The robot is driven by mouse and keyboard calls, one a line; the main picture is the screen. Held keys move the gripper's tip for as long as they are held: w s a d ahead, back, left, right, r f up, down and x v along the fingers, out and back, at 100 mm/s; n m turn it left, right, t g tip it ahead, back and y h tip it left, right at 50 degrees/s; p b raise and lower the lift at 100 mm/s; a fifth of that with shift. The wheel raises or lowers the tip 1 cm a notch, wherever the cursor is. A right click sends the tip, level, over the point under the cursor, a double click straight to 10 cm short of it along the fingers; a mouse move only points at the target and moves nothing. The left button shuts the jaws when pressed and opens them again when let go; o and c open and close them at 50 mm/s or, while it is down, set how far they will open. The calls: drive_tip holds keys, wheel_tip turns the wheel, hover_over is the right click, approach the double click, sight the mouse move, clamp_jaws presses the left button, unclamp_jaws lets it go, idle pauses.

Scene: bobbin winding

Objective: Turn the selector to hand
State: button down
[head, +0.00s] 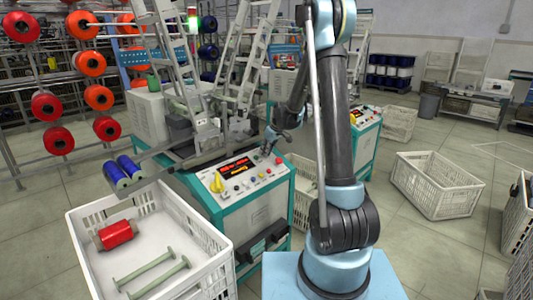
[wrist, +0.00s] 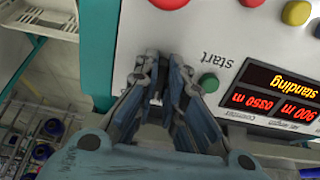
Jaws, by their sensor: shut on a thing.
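The control panel (head: 247,184) is the sloping white top of the teal-edged machine cabinet, and it also fills the upper wrist view (wrist: 225,30). My gripper (head: 270,150) is at the panel's far right part. In the wrist view my gripper (wrist: 162,70) has its two fingers close together over the panel, left of the green start button (wrist: 209,83). It is shut on a small part there, which I take to be the selector; the fingers hide nearly all of it. Its pointer and position marks cannot be read.
A lit red display (wrist: 283,93) lies right of the start button. Red (wrist: 170,2), yellow (wrist: 296,12) and green buttons are close by. A yellow knob (head: 216,183) stands at the panel's left. A white crate (head: 150,245) with a red bobbin (head: 117,233) stands in front.

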drive_tip(key=n, duration=0.5)
drive_tip(key=shift+w+d+n, duration=0.1)
drive_tip(key=shift+d+n, duration=0.05)
drive_tip(key=shift+n, duration=0.15)
idle(0.4)
drive_tip(key=c, duration=1.7)
unclamp_jaws()
drive_tip(key=shift+v, duration=5.95)
